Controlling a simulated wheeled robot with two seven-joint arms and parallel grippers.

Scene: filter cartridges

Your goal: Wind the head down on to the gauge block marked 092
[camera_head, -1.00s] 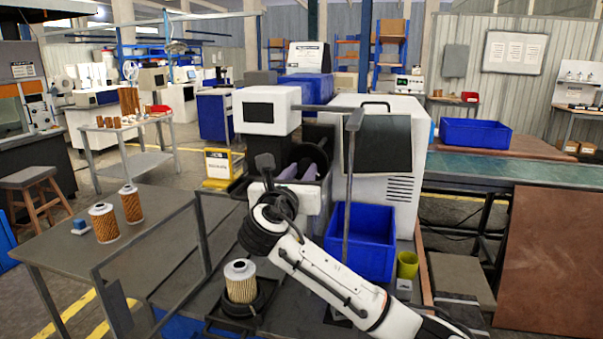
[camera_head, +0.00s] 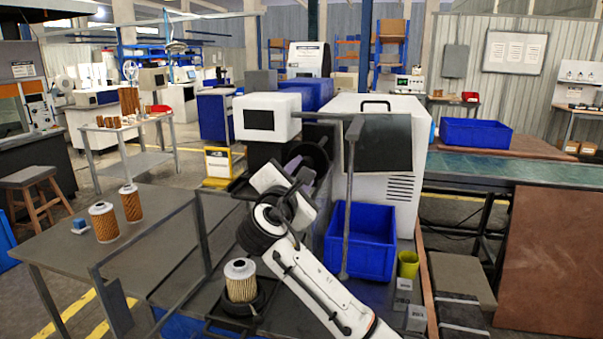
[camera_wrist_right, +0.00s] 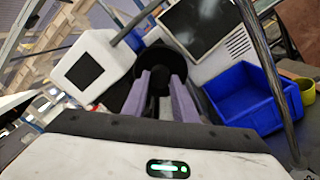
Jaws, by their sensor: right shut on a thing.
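My right gripper (camera_head: 300,172) reaches up to a black round wheel (camera_head: 318,152) on the machine, below and right of the white box with a dark screen (camera_head: 267,117). In the right wrist view, the gripper's two purple-grey fingers (camera_wrist_right: 158,98) are shut on a dark part of the wheel (camera_wrist_right: 180,56); the gripped part is mostly hidden. Two small grey blocks, one (camera_head: 403,291) behind the other (camera_head: 416,318), stand right of my arm; their markings are too small to read. My left gripper is not in view.
A pleated filter cartridge (camera_head: 240,281) stands in a black ring holder left of my arm. Two more cartridges (camera_head: 104,222) (camera_head: 131,203) stand on the left table. A blue bin (camera_head: 361,240), a yellow-green cup (camera_head: 408,264) and a grey upright post (camera_head: 348,200) are close on the right.

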